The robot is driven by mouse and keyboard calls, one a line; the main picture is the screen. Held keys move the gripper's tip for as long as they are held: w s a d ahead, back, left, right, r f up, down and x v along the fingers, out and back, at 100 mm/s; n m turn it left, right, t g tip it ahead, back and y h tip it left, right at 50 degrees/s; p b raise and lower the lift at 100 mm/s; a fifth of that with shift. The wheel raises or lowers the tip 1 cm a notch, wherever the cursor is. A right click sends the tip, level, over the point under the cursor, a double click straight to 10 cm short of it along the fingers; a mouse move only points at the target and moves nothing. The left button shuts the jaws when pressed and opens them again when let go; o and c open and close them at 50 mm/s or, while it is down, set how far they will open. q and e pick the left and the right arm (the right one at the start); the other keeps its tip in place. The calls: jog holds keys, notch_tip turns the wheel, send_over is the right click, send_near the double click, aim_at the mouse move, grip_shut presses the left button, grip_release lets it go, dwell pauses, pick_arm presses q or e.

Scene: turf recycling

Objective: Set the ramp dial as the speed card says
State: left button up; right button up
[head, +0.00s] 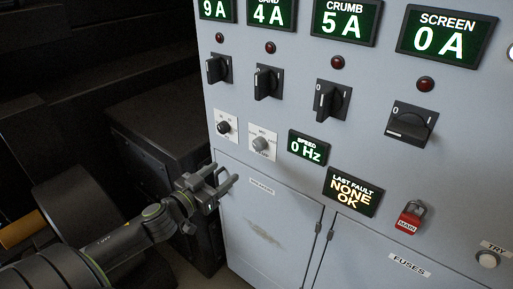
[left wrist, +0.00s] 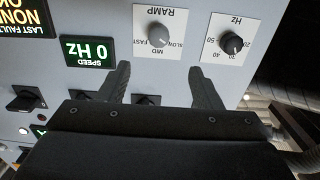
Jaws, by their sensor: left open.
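The ramp dial (head: 261,143) is a grey knob on a white plate on the cabinet front. In the left wrist view the ramp dial (left wrist: 158,35) appears upside down, with RAMP, SLOW, MID and FAST printed around it. I cannot tell for sure which mark its pointer faces. My left gripper (head: 226,181) is open and empty, below the dials and apart from them in the head view. Its two fingers (left wrist: 160,82) show spread in the left wrist view, with the ramp dial beyond the gap. I see no speed card. My right gripper is out of view.
A black Hz dial (head: 224,127) sits beside the ramp dial. The speed display (head: 308,147) reads 0 Hz. Rotary switches (head: 329,100) line up above, and a red MAIN padlock (head: 410,217) hangs at right. A dark box (head: 160,130) stands left of the cabinet.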

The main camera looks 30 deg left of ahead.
aim_at(256, 147)
pick_arm(q)
jog(key=w, duration=0.5)
jog(key=w+d, duration=0.1)
jog(key=w, duration=0.9)
jog(key=shift+d+b, duration=0.15)
jog(key=shift+b, duration=0.15)
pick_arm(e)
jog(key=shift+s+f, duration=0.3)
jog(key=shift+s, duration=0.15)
